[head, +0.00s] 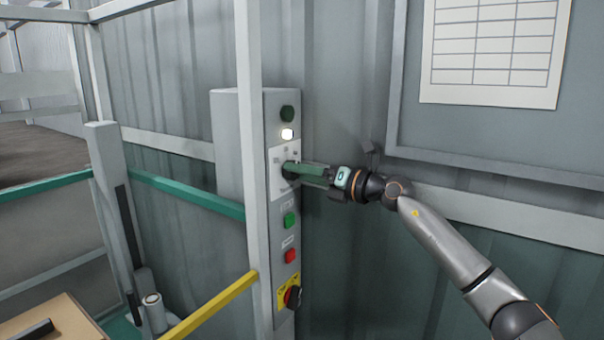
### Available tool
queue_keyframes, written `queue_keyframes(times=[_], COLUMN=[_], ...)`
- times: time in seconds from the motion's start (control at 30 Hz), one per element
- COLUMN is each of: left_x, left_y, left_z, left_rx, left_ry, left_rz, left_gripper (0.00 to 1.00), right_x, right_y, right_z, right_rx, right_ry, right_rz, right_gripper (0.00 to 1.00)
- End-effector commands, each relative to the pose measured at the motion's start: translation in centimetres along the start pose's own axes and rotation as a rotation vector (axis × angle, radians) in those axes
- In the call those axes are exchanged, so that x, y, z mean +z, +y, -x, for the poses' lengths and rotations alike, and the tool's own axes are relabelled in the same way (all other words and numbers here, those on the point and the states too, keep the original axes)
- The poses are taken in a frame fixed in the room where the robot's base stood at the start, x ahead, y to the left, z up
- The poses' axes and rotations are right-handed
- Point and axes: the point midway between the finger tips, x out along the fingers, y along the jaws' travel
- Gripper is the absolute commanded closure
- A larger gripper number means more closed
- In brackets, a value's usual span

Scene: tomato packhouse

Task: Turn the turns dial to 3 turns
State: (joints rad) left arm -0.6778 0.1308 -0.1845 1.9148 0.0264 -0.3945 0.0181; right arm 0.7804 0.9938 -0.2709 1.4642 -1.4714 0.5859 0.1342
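The turns dial (287,170) sits on a pale plate on the front of the grey control box, below the lit white lamp. My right gripper (293,170) reaches in from the right with its fingertips at the dial. The fingers cover most of the dial, so its pointer and setting cannot be read. Whether the fingers are closed on the dial or only around it cannot be told. My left gripper is not in view.
The control box (228,150) also carries a green button (290,220), a red button (290,255) and a red switch on yellow (292,297). A grey post (252,120) stands just left of its front. A yellow bar (215,305) and green rail (190,196) lie left.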

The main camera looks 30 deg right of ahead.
Motion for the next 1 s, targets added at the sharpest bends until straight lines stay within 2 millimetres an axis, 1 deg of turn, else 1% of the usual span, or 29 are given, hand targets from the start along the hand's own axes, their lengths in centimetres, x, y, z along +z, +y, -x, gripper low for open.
queue_keyframes(times=[0.03,0.2,0.23,0.47,0.57,0.67,1.0], left_x=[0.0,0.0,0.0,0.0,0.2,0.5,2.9], left_y=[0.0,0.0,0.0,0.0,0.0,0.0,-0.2], left_z=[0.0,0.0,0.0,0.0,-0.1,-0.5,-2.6], left_rx=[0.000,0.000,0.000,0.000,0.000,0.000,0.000], left_ry=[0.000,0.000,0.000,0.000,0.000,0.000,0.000], left_rz=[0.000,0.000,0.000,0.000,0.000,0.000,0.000], left_gripper=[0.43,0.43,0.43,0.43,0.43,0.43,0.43], right_x=[0.0,0.0,0.0,0.0,-0.1,-0.1,-0.5], right_y=[0.0,0.0,0.0,0.0,-0.1,-0.3,-0.6], right_z=[0.0,0.0,0.0,0.0,0.4,1.4,7.1], right_rx=[0.000,0.000,0.000,0.000,-0.002,-0.003,-0.006], right_ry=[0.000,0.000,0.000,0.000,0.000,0.000,0.002], right_rz=[0.000,0.000,0.000,0.001,0.001,0.004,0.004], right_gripper=[0.38,0.18,0.16,0.16,0.16,0.16,0.16])
